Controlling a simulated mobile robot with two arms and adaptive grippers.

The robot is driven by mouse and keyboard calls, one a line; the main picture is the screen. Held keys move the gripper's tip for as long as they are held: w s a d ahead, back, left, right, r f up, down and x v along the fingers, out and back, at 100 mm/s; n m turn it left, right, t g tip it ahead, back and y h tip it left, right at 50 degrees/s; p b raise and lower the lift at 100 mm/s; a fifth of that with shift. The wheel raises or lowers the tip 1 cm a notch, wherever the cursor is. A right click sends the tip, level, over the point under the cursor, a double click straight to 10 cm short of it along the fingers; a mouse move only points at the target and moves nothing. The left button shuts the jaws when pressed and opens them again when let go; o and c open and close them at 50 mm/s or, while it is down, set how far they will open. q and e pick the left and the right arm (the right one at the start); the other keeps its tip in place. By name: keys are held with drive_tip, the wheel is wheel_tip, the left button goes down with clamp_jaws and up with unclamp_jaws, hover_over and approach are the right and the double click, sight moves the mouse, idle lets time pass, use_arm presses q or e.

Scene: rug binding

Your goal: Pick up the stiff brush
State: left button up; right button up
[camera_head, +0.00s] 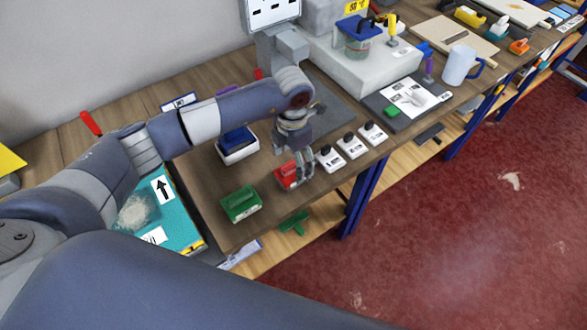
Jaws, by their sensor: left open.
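Three brush-like blocks stand on the wooden bench: a red one (286,178), a green one (241,204) and a blue one (238,146) with a white lower part. I cannot tell from their looks which one is the stiff brush. My left gripper (298,172) is open and points down at the red block. Its fingers hide part of the red block's right end; I cannot tell if they touch it. My right gripper is not in view.
Three white blocks with black knobs (351,146) stand in a row right of the gripper along the bench's front edge. A teal panel (185,215) lies at left. A grey machine base (368,70) and a mug (459,65) stand farther back.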

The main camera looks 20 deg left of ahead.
sight(294, 164)
use_arm(q)
drive_tip(key=f, duration=0.2)
drive_tip(key=f+p, duration=0.1)
drive_tip(key=shift+s+d, duration=0.15)
drive_tip(key=shift+s, duration=0.1)
drive_tip(key=shift+f, duration=0.15)
drive_tip(key=shift+w, duration=0.1)
drive_tip(key=c, duration=1.2)
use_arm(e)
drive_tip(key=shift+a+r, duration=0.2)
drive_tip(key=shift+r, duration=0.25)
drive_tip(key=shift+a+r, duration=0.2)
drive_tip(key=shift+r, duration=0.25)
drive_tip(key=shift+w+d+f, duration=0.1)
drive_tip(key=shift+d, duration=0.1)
